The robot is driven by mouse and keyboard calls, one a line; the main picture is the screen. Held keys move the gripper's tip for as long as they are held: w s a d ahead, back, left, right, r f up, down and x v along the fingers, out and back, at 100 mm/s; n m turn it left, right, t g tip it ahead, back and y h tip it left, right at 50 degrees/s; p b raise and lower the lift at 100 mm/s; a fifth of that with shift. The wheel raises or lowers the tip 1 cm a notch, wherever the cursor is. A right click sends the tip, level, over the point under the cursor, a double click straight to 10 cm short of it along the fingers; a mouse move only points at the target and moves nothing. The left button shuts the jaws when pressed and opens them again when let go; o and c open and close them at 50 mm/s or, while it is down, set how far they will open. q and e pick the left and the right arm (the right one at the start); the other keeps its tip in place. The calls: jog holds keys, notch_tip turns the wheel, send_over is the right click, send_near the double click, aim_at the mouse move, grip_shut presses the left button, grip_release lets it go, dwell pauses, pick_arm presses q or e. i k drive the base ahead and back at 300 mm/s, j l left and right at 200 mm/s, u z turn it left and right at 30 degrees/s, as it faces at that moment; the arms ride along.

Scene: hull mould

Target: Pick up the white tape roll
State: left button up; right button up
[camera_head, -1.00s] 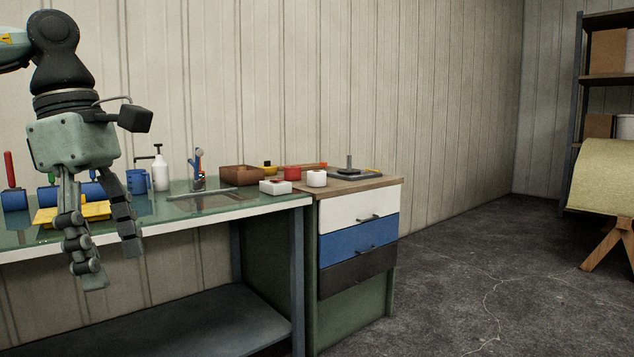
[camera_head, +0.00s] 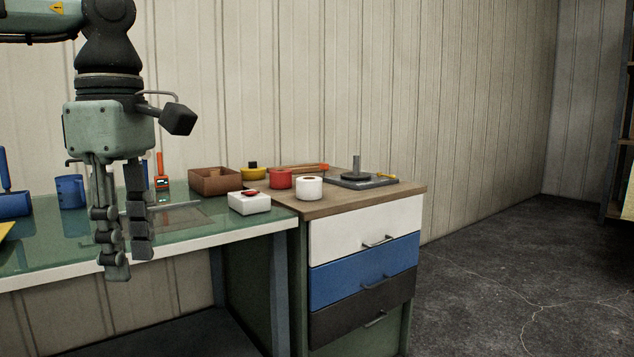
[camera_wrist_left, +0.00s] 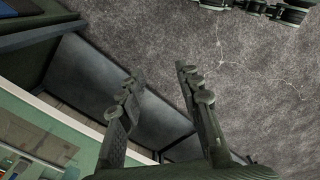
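The white tape roll (camera_head: 309,188) stands on the wooden top of the drawer cabinet, near its front left part, beside a red roll (camera_head: 280,179). My left gripper (camera_head: 128,268) hangs fingers down in front of the green bench's front edge, well left of the white roll and apart from it. In the left wrist view its two fingers (camera_wrist_left: 163,85) are spread with nothing between them, and floor shows past them. The white roll cannot be made out in that view. My right gripper is not identifiable in the head view.
A white box with a red item (camera_head: 250,203) stands left of the roll. A brown tray (camera_head: 215,182), a yellow container (camera_head: 253,173) and a dark plate with a post (camera_head: 356,180) stand around it. The wooden cabinet top (camera_head: 385,197) is bare along its front right.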

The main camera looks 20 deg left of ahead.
aim_at(308, 188)
jog(key=i+u, duration=0.1)
jog(key=i, duration=2.45)
